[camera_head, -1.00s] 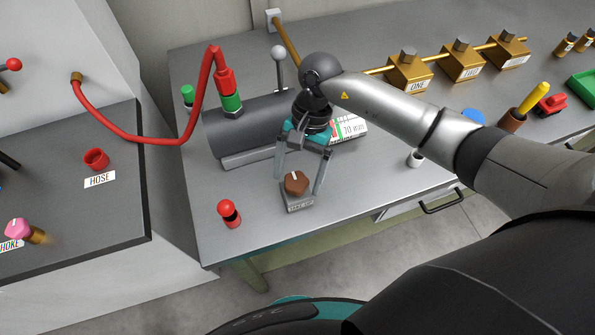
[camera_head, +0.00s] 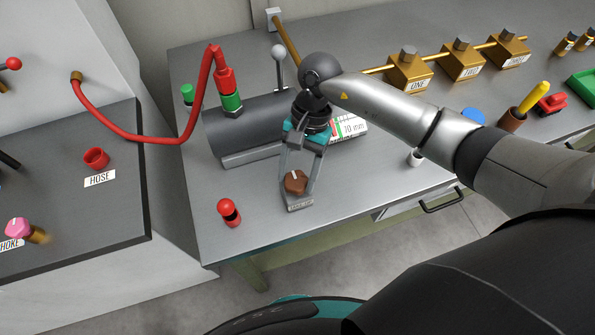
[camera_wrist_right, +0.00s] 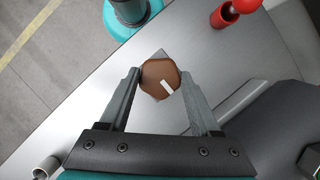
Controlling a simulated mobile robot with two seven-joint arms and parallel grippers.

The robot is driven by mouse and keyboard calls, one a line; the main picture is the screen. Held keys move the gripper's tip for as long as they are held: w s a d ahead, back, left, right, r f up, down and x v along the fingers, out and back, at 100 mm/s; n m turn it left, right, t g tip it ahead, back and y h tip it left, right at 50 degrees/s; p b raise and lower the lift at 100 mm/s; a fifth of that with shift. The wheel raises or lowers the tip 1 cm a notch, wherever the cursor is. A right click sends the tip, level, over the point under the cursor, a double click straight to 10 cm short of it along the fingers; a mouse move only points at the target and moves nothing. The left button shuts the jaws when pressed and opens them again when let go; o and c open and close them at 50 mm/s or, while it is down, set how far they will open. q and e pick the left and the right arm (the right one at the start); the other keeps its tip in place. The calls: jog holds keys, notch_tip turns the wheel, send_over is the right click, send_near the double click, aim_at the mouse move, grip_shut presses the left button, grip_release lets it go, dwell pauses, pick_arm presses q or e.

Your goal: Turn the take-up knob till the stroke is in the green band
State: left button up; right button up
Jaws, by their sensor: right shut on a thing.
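The take-up knob (camera_head: 295,182) is brown and many-sided with a white pointer line, on a small grey labelled base (camera_head: 300,205) near the bench's front edge. My right gripper (camera_head: 297,184) is shut on the knob, one finger on each side. In the right wrist view the knob (camera_wrist_right: 159,80) sits between the fingertips (camera_wrist_right: 160,82), its white line pointing down and right. The stroke gauge (camera_head: 348,129) is a white plate with a green and a red mark and "10 mm" lettering, partly hidden by my right wrist. My left gripper is not in view.
A dark grey cylinder (camera_head: 255,130) lies behind the gripper. A red hose (camera_head: 130,138) loops to a red and green fitting (camera_head: 228,90). A red-capped post (camera_head: 229,212) stands left of the knob. Brass blocks (camera_head: 409,72) line the back right.

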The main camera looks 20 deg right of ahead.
jog(key=shift+d+m, duration=0.1)
jog(key=shift+m, duration=0.3)
jog(key=shift+c, duration=0.4)
